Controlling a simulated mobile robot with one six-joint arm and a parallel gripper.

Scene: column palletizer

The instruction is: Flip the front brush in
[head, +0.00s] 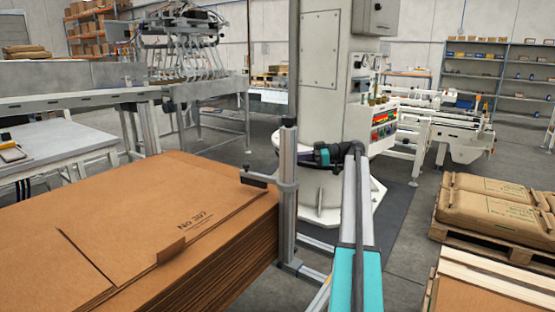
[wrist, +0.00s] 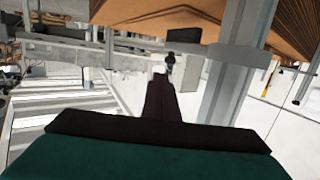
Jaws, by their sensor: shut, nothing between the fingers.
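A grey upright post (head: 287,190) stands at the corner of the cardboard stack (head: 225,262). A short bracket arm with a dark block on its end, which looks like the front brush (head: 254,177), reaches left from the post over the stack's edge. I cannot tell whether it touches the top sheet. In the wrist view the dark block (wrist: 183,35) shows beside the post (wrist: 225,85). My gripper (head: 309,155) is just right of the post, near its upper part, shut and empty. Its dark narrow fingers (wrist: 160,78) also show in the wrist view, apart from the block.
A white machine column (head: 327,75) with a control panel (head: 383,118) stands behind my arm. Pallets of brown sacks (head: 495,205) lie at the right. A grey worktable (head: 55,148) and a conveyor are at the left. Open floor shows between the column and the pallets.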

